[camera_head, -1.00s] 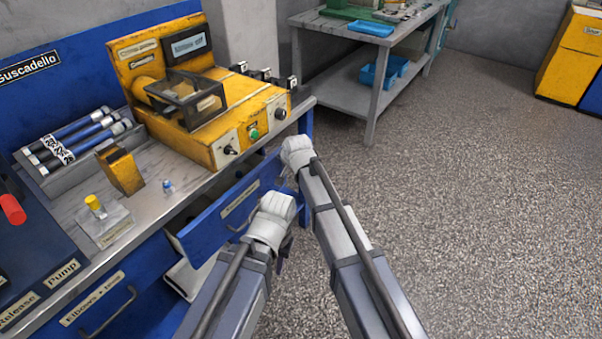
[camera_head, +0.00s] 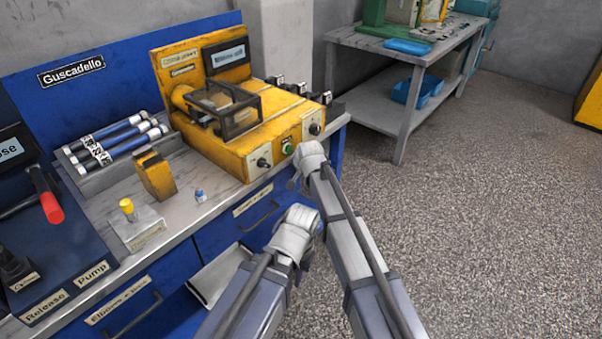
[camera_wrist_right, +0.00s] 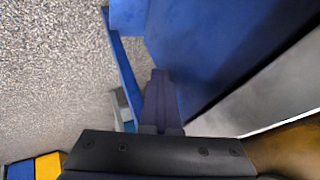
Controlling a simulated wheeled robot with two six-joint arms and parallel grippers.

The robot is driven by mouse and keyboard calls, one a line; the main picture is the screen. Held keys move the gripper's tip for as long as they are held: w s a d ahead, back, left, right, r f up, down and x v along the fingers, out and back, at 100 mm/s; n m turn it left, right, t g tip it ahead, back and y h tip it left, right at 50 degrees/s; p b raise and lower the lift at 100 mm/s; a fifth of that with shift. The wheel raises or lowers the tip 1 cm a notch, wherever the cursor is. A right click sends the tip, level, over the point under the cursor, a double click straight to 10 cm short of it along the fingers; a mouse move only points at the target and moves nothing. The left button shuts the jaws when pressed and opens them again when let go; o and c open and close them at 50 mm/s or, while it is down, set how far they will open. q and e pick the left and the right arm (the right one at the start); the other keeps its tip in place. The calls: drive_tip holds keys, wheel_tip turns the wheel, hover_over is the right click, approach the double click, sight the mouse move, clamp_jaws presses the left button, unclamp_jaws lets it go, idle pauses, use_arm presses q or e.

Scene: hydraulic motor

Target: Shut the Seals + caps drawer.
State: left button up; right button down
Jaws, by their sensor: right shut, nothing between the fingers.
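The blue drawer (camera_head: 225,222) under the yellow test unit has a pale label, too small to read, and a dark bar handle (camera_head: 260,216). Its front looks flush, or nearly flush, with the bench front. My right gripper (camera_head: 294,183) is by the bench's right end, beyond the handle; its fingers are mostly hidden by the wrist. In the right wrist view its dark fingers (camera_wrist_right: 162,98) are together and empty, beside blue panels. My left gripper (camera_head: 305,262) is low in front of the bench, its fingers mostly hidden behind its wrist.
The bench top holds the yellow unit (camera_head: 228,140), a tray of blue cylinders (camera_head: 82,176), a yellow block (camera_head: 155,176) and a pump panel (camera_head: 50,245). A second drawer (camera_head: 110,310) is at lower left. A grey table (camera_head: 400,55) stands behind.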

drive_tip(key=shift+w+a, duration=0.15)
drive_tip(key=shift+a, duration=0.15)
drive_tip(key=s+d+r+p, duration=0.5)
drive_tip(key=s+r+p, duration=0.3)
drive_tip(key=shift+s+d, duration=0.2)
drive_tip(key=shift+s, duration=0.05)
